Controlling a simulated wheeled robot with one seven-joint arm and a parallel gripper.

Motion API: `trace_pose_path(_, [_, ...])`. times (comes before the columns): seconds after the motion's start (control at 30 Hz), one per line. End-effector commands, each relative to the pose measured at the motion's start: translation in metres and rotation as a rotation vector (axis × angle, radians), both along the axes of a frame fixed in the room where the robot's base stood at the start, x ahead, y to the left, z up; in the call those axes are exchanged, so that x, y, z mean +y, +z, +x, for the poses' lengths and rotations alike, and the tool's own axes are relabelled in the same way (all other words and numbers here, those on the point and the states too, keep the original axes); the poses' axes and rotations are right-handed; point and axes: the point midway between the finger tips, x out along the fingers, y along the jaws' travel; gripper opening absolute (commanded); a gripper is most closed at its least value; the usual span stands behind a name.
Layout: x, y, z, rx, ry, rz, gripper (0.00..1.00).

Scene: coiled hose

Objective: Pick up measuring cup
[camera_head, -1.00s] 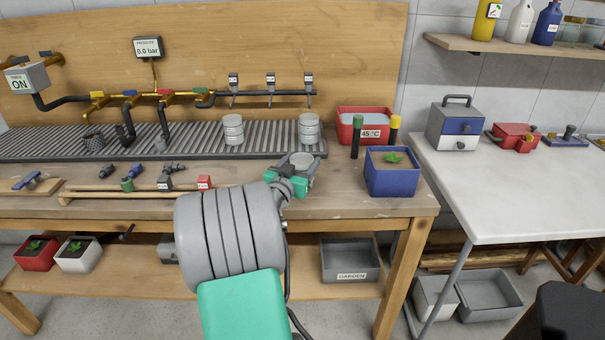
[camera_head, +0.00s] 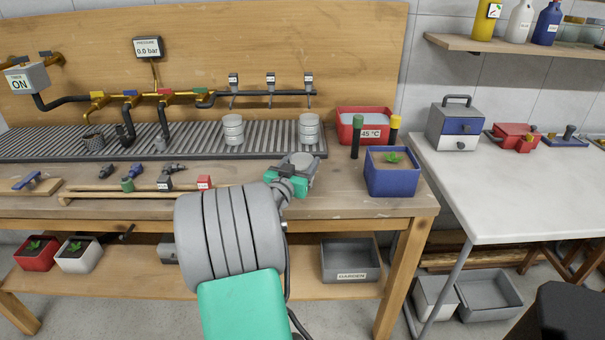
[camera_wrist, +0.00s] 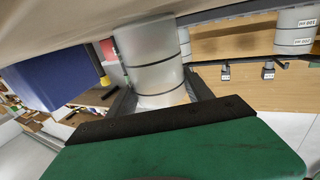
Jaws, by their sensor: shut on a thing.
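A pale grey measuring cup (camera_head: 304,161) is between the fingers of my gripper (camera_head: 297,168), over the front right part of the wooden bench. In the wrist view the cup (camera_wrist: 149,52) shows as a light cylinder with dark bands, and my gripper (camera_wrist: 160,88) is shut on it from both sides. Its base is close to the bench top; I cannot tell whether it touches. My wrist hides part of the cup in the head view.
A blue plant pot (camera_head: 391,175) stands close to the right. Two similar cups, one left (camera_head: 233,130) and one right (camera_head: 309,130), stand on the ribbed drain tray (camera_head: 180,140) behind. A red basin (camera_head: 365,125) is at the back right. Small hose fittings (camera_head: 134,172) lie to the left.

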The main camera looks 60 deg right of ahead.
Motion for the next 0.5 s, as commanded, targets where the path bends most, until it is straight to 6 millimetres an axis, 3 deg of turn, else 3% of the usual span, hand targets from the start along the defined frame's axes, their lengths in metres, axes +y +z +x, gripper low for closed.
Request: trace_pose_path(0.5, [0.0,0.046,0.0,-0.002,0.0,-0.001,0.14])
